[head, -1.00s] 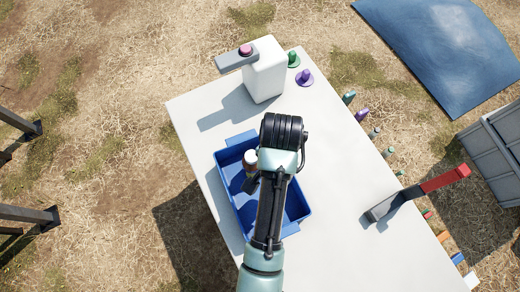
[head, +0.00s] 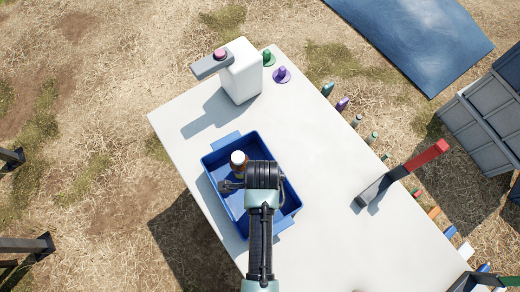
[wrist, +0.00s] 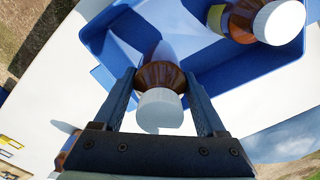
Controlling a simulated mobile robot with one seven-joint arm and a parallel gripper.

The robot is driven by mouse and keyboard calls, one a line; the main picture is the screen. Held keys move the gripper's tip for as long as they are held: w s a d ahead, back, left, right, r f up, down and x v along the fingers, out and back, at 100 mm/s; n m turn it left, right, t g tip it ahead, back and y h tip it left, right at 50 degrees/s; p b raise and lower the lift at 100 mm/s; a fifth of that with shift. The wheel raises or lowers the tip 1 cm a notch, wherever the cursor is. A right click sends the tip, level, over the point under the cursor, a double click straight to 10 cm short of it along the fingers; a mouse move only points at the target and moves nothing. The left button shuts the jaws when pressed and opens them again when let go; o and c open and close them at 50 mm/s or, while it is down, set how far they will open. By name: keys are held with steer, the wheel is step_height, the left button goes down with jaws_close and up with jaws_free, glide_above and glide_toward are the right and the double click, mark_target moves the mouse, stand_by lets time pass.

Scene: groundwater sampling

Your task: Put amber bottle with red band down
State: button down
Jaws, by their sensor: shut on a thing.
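My gripper (wrist: 160,78) is shut on an amber bottle (wrist: 158,74) with a white cap. The cap faces the wrist camera and a finger lies on each side of the bottle. No red band shows on it; its lower part is pale or hidden. The blue tray (wrist: 262,72) lies beyond it in the wrist view. I cannot tell whether the bottle touches the tray floor. In the head view my arm hides the held bottle over the blue tray (head: 222,139).
Another amber bottle with a white cap (wrist: 240,18) is in the tray, also seen in the head view (head: 238,160). A white container (head: 241,72) stands at the table's back. A red-handled tool (head: 405,172) lies right. The table (head: 330,160) between is clear.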

steer(key=shift+f, duration=2.2)
steer(key=shift+f, duration=0.1)
jaws_free()
